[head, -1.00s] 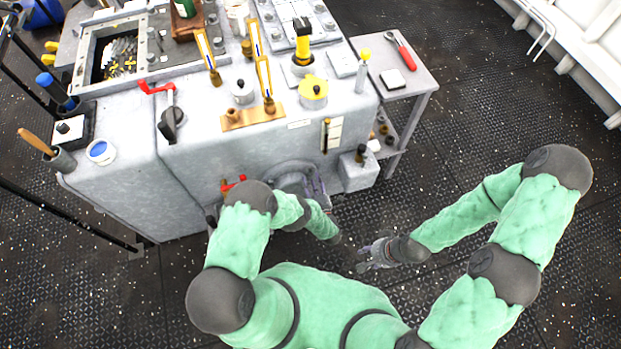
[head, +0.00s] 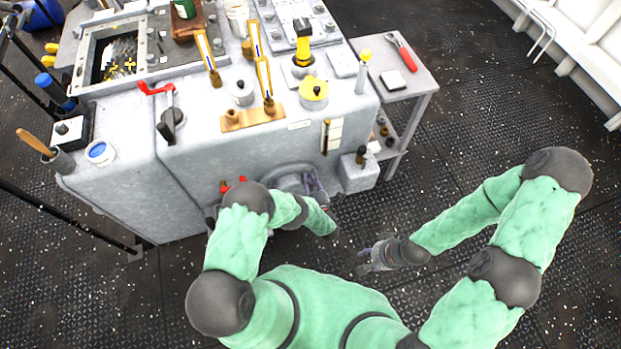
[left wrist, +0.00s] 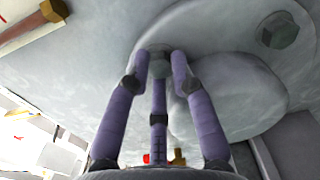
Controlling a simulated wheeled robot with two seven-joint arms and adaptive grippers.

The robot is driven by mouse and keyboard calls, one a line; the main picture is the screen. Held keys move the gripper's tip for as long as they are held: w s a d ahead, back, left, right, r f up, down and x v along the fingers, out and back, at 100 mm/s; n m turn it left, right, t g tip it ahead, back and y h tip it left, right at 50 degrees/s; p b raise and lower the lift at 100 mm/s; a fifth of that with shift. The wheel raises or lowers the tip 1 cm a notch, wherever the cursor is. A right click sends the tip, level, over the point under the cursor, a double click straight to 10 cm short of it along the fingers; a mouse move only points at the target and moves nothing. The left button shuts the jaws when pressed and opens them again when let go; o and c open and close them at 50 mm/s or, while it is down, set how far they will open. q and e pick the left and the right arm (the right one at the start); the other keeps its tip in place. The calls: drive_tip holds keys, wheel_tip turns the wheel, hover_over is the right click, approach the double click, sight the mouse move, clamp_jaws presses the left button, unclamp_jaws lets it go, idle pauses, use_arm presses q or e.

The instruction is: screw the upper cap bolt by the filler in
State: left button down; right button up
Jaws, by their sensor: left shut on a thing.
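In the left wrist view my left gripper (left wrist: 159,58) has its three purple fingers shut on a grey cap bolt (left wrist: 160,70), at a pale grey cover (left wrist: 228,92) on the machine. The fingers hide most of the bolt, so how deep it sits cannot be told. A second dark hex bolt (left wrist: 278,30) sits in the cover at the upper right, apart from my fingers. In the head view my left gripper (head: 313,184) is low at the machine's front, mostly behind my arm. My right gripper (head: 372,256) hangs empty over the deck; its opening is unclear.
The grey machine (head: 200,190) carries a red-handled lever (head: 157,88), a yellow-capped fitting (head: 314,90) and several gauges on top. A side table (head: 420,85) with a red-handled tool (head: 406,58) stands at its right. The deck on the right is clear.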

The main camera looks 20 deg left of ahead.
use_arm(q)
drive_tip(key=shift+m, duration=0.3)
drive_tip(key=shift+d+m, duration=0.1)
drive_tip(key=shift+m, duration=3)
drive_tip(key=shift+f, duration=0.1)
drive_tip(key=c, duration=1.1)
unclamp_jaws()
drive_tip(key=shift+o, duration=0.2)
drive_tip(key=shift+s, duration=0.1)
drive_tip(key=v, duration=0.8)
drive_tip(key=shift+d, duration=0.1)
